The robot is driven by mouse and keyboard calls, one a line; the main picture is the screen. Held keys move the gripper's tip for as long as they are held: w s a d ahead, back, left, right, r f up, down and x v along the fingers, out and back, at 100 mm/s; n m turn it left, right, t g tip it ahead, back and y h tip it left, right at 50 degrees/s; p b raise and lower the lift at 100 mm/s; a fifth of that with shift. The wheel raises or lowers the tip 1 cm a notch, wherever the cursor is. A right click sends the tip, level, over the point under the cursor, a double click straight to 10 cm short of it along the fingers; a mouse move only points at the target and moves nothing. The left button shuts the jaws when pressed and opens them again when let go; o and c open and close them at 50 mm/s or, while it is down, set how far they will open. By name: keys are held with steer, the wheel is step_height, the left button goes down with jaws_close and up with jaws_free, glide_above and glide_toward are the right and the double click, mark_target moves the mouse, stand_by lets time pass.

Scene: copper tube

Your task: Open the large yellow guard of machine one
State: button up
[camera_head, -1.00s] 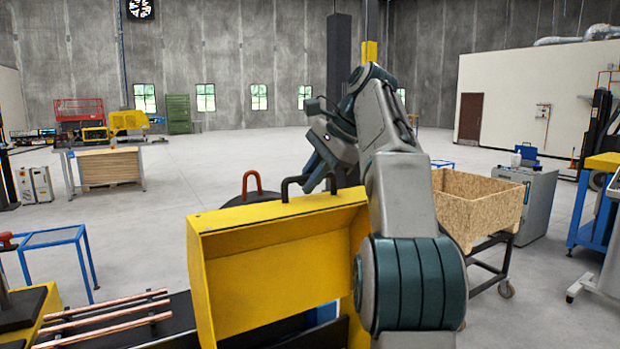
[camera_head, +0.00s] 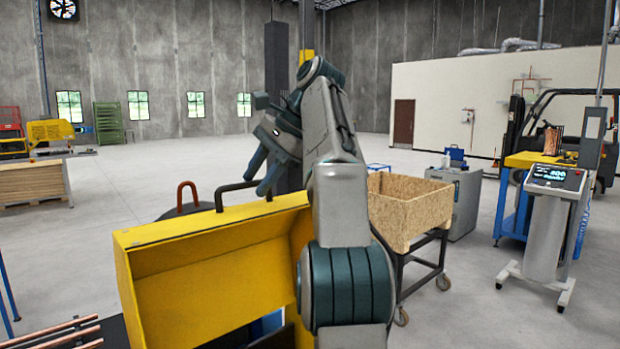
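The large yellow guard (camera_head: 205,290) stands raised in the lower middle, with its hollow inner side facing me. A black bar handle (camera_head: 232,187) sits on its top edge. My gripper (camera_head: 262,178) is at the right end of this handle, pointing down. Its two dark fingers show apart with a gap between them. I cannot tell whether they touch the handle. My arm hides the right side of the guard and part of the machine below it.
Copper tubes (camera_head: 50,334) lie at the lower left. A wooden crate on a wheeled cart (camera_head: 412,212) stands right of my arm. A control console (camera_head: 550,215) stands farther right. Behind the guard is a dark round object with a red-brown hook (camera_head: 187,193). Open floor lies beyond.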

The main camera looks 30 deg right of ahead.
mark_target(290, 204)
steer(key=s+d, duration=0.3)
steer(key=d, duration=0.1)
steer(key=shift+s+d, duration=0.15)
steer(key=shift+s, duration=0.2)
steer(key=shift+s+d+f, duration=0.1)
steer(key=shift+s+d, duration=0.5)
steer(key=shift+d, duration=0.15)
steer(key=shift+s+d, duration=0.55)
steer(key=shift+d, duration=0.2)
steer(key=shift+s+d, duration=0.4)
